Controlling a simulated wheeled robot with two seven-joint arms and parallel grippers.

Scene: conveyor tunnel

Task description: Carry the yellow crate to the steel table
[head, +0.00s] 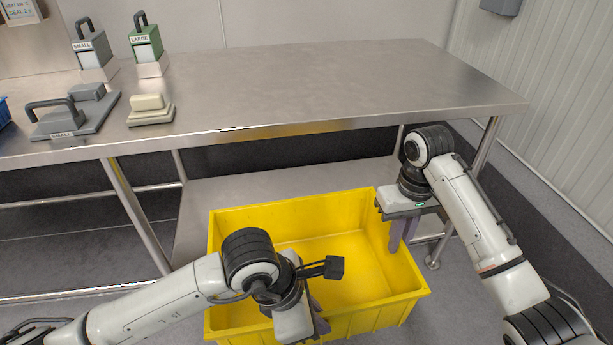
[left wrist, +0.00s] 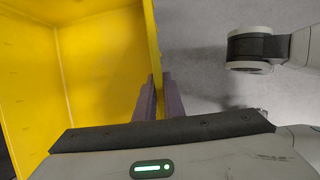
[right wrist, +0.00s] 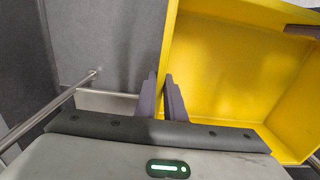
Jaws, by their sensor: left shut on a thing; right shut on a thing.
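The yellow crate (head: 330,245) is empty and held between my two arms, in front of the steel table (head: 300,88) and lower than its top. My left gripper (head: 318,318) is shut on the crate's near wall; the left wrist view shows its fingers (left wrist: 158,97) on either side of the yellow wall (left wrist: 100,60). My right gripper (head: 402,238) is shut on the crate's right wall; the right wrist view shows its fingers (right wrist: 162,98) around the wall (right wrist: 235,70). My left arm hides part of the near left of the crate.
Small and large label-marked tools (head: 92,50) (head: 146,48), a grey tool on a plate (head: 75,112) and a cream block (head: 150,110) stand at the tabletop's left. Its middle and right are clear. A lower shelf (head: 270,188) and legs (head: 135,215) lie behind the crate.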

